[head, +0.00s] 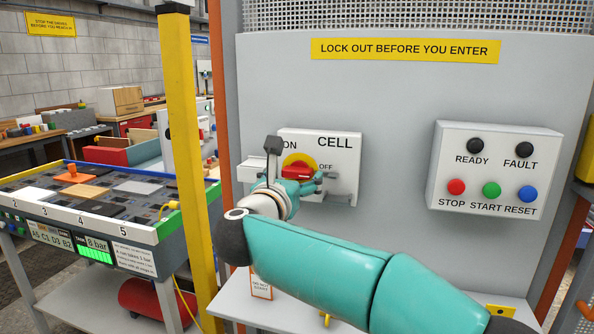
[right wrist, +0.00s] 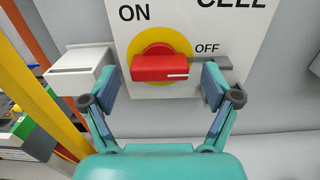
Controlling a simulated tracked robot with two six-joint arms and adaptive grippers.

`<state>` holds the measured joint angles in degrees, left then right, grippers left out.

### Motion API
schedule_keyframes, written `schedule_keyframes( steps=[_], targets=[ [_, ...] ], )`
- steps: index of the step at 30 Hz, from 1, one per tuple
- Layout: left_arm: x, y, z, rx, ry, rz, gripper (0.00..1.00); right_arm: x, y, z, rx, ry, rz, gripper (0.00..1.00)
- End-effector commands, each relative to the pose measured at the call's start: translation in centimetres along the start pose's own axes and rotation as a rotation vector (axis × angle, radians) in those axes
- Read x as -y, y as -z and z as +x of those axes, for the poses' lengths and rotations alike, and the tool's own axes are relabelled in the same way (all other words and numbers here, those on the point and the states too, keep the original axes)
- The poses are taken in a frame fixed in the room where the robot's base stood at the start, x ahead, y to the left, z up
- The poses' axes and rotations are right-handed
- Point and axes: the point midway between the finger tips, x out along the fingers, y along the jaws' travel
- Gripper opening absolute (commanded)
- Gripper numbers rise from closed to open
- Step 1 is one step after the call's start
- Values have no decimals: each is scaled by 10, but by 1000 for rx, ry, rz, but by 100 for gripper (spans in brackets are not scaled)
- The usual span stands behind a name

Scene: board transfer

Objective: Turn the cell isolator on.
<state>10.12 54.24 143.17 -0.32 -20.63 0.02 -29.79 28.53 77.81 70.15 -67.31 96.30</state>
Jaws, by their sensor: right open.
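The cell isolator is a white panel (head: 345,150) marked CELL, ON and OFF, on the grey cabinet. It has a yellow disc (head: 298,160) and a red handle (head: 293,171). The handle also shows in the right wrist view (right wrist: 160,68), lying level, with its white mark at the right end, below OFF. My right gripper (head: 298,184) is at the handle, partly hiding the panel's lower part. In the right wrist view its open fingers (right wrist: 160,84) stand left and right of the handle's ends. Whether they touch it I cannot tell. My left gripper is not in view.
A grey bar (right wrist: 218,60) sits beside OFF. A pale box (right wrist: 78,72) juts out left of the panel. A push-button box (head: 493,170) is at right. A yellow post (head: 183,130) and a workbench (head: 140,232) stand at left. A ledge lies below the panel.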

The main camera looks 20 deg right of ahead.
Motion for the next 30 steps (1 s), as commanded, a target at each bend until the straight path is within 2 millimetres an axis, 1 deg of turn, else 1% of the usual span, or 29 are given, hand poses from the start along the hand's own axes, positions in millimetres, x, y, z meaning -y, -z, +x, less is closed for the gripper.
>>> schedule_keyframes(
  steps=[1, 4, 13, 20, 21, 24, 25, 30],
  targets=[
    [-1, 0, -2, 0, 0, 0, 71, 0, 0, 4, 0, 1, -1, 88],
    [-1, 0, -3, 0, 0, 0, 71, 0, 0, 9, 0, 0, -1, 88],
    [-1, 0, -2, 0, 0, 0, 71, 0, 0, 10, 0, -1, 0, 88],
    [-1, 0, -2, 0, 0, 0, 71, -1, 0, 10, 0, -1, 0, 49],
    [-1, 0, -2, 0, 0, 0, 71, -1, 0, 10, 0, -1, 0, 42],
    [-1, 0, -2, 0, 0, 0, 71, -1, 0, 10, 0, -1, 0, 27],
    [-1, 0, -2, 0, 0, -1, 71, 5, 0, 13, -1, 3, -1, 28],
    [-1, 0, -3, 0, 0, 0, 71, 1, 0, 11, -1, 2, -9, 28]
  ],
)
